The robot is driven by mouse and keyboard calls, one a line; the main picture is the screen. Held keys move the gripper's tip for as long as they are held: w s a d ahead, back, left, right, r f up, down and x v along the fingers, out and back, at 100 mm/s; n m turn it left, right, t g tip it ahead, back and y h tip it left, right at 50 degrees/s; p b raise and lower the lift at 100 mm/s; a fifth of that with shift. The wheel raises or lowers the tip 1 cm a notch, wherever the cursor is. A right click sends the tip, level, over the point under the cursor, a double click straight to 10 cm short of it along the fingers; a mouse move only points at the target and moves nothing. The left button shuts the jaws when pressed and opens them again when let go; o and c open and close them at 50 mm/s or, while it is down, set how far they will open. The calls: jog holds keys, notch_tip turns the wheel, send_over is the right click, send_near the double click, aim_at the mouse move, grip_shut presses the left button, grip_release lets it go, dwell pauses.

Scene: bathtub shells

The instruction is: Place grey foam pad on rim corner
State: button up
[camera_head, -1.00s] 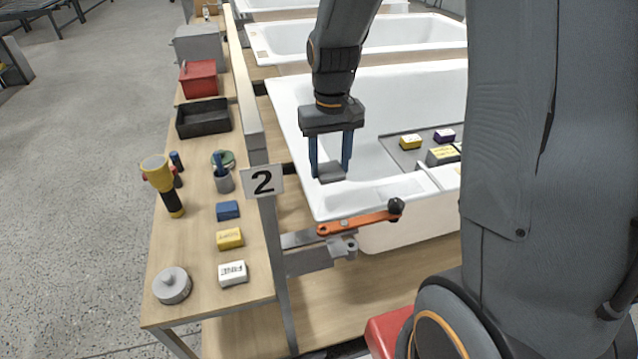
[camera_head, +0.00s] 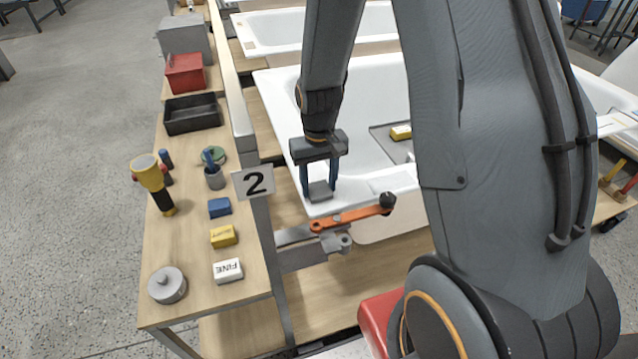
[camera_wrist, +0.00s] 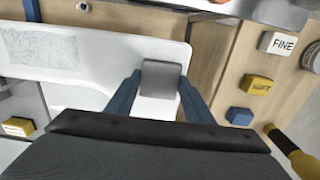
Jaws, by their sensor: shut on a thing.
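The grey foam pad (camera_head: 320,191) is a small grey block. My gripper (camera_head: 319,190) is shut on it, with one blue finger on each side. The pad is over the near left rim corner of the white bathtub shell (camera_head: 284,110) in the head view. In the wrist view the pad (camera_wrist: 161,79) sits between the fingertips, above the white rim (camera_wrist: 110,47). I cannot tell whether the pad touches the rim.
An orange lever clamp with a black knob (camera_head: 352,216) is close to the corner. A wooden side bench (camera_head: 190,245) holds blue (camera_head: 219,207), yellow (camera_head: 223,236) and white FINE (camera_head: 228,271) blocks. A grey mat (camera_head: 391,148) lies in the tub.

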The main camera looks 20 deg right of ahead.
aim_at(319, 190)
jog(key=shift+f, duration=0.3)
jog(key=o, duration=1)
notch_tip(319, 190, up, 12)
jog(key=b, duration=0.2)
jog(key=shift+t, duration=0.4)
jog(key=s, duration=0.4)
jog(key=s+f, duration=0.1)
jog(key=s, duration=0.8)
jog(key=shift+f, duration=0.15)
